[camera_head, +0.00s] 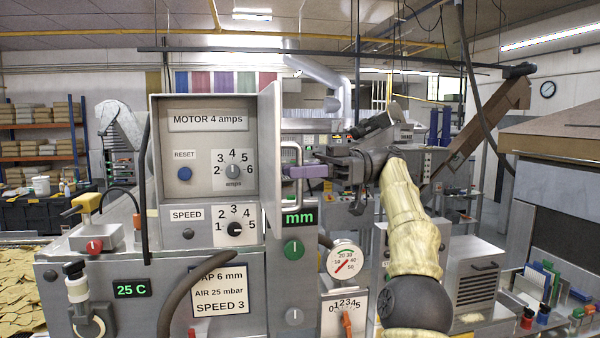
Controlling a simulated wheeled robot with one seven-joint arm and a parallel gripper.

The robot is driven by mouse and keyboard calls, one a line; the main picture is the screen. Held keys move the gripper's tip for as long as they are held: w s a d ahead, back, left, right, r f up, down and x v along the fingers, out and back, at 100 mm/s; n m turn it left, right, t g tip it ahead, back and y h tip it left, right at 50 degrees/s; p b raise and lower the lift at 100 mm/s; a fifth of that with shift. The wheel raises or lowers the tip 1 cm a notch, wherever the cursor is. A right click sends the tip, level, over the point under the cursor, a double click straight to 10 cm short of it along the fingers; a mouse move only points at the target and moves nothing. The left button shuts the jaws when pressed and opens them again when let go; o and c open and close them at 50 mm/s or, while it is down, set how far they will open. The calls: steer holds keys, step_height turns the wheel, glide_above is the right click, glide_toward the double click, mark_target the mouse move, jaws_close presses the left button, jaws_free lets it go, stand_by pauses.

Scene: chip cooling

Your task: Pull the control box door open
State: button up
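The grey control box (155,150) stands at left centre in the head view. Its door (270,130) stands open, swung out from the box's right side and seen nearly edge-on. The reset button, dials and labels inside show. A pale vertical bar handle (299,192) is on the door's right-hand face. My gripper (291,172) reaches in from the right, its purple finger across the middle of the handle. I see only the near finger, so I cannot tell whether it is closed on the bar.
Below and right of the door are a green "mm" display (299,217), a green knob (293,248) and a round gauge (345,261). A dark hose (185,290) curves in front of the machine. A tray of brown chips (18,290) lies at far left.

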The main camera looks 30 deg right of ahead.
steer(key=shift+d, duration=0.2)
steer(key=d+p, duration=0.5)
steer(key=d, duration=0.2)
steer(key=shift+p, duration=0.35)
stand_by(0.5)
steer(key=shift+s, duration=0.15)
stand_by(0.5)
